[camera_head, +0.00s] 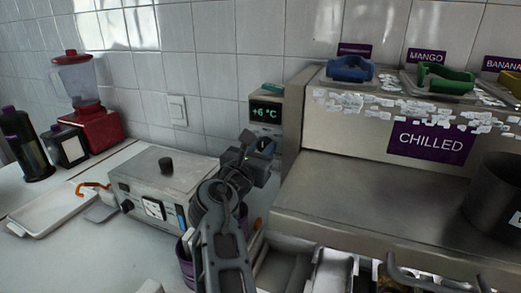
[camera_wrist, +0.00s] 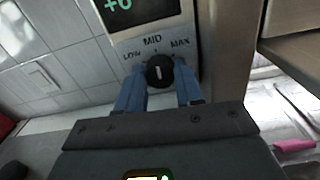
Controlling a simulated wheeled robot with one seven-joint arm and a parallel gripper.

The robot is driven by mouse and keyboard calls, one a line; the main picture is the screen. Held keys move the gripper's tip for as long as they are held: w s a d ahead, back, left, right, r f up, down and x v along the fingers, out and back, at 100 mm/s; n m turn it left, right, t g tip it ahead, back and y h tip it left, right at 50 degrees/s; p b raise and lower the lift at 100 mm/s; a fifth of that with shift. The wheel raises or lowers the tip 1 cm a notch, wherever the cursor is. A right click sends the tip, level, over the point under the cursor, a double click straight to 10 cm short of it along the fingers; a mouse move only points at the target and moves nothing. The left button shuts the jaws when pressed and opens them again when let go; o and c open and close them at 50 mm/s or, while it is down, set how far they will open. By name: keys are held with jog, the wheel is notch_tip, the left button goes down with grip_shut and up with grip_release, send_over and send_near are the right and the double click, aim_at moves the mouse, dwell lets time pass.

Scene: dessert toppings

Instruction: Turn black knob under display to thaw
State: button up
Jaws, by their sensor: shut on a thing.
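The black knob (camera_wrist: 160,71) is under the display (camera_wrist: 140,8) on a light metal panel, with LOW, MID and MAX printed around it in the wrist view. A white line on the knob points roughly up toward MID. My gripper (camera_wrist: 160,85) has its two blue fingers on either side of the knob, shut on it. In the head view the display (camera_head: 266,112) reads +6 °C. My gripper (camera_head: 262,146) is just below it there and hides the knob.
A steel counter (camera_head: 370,195) and the CHILLED topping unit (camera_head: 345,125) stand to the right. A red blender (camera_head: 92,125) stands farther left. A tiled wall (camera_head: 215,70) is behind.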

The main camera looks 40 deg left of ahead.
jog(key=m+b, duration=0.2)
jog(key=m, duration=0.3)
jog(key=shift+d+f+b, duration=0.1)
jog(key=shift+f+b, duration=0.05)
jog(key=shift+b, duration=0.15)
jog(key=m+b, duration=0.3)
jog(key=m, duration=0.1)
jog(key=shift+m, duration=0.4)
jog(key=o, duration=1)
jog(key=shift+v, duration=3.9)
